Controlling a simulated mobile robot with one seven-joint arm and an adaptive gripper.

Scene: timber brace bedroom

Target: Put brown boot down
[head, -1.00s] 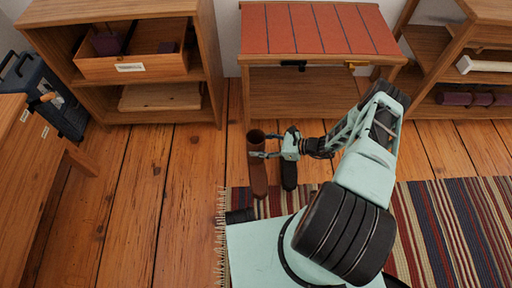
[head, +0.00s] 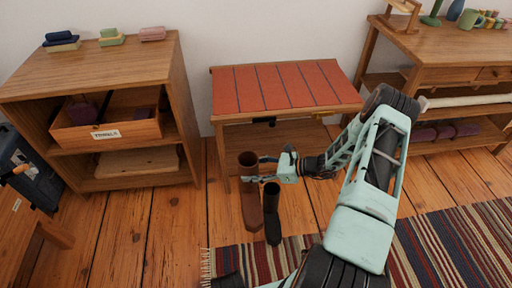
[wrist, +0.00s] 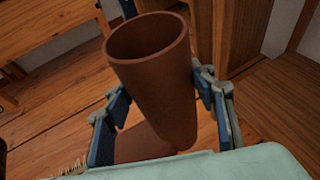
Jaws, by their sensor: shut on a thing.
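The brown boot (head: 249,190) is upright in front of the red-topped bench. Its open shaft (wrist: 150,75) fills the middle of the wrist view, with the brown foot part below. My gripper (head: 259,170) is shut on the shaft, one blue finger on each side in the wrist view (wrist: 163,112). I cannot tell whether the sole touches the floor. A black boot (head: 272,212) stands just to the right of the brown boot, below my gripper.
The bench (head: 285,90) with a red slatted top stands behind the boots. A wooden shelf (head: 187,130) with a drawer box is at left. A striped rug (head: 450,235) lies at front right. Bare plank floor (head: 120,235) is free at left.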

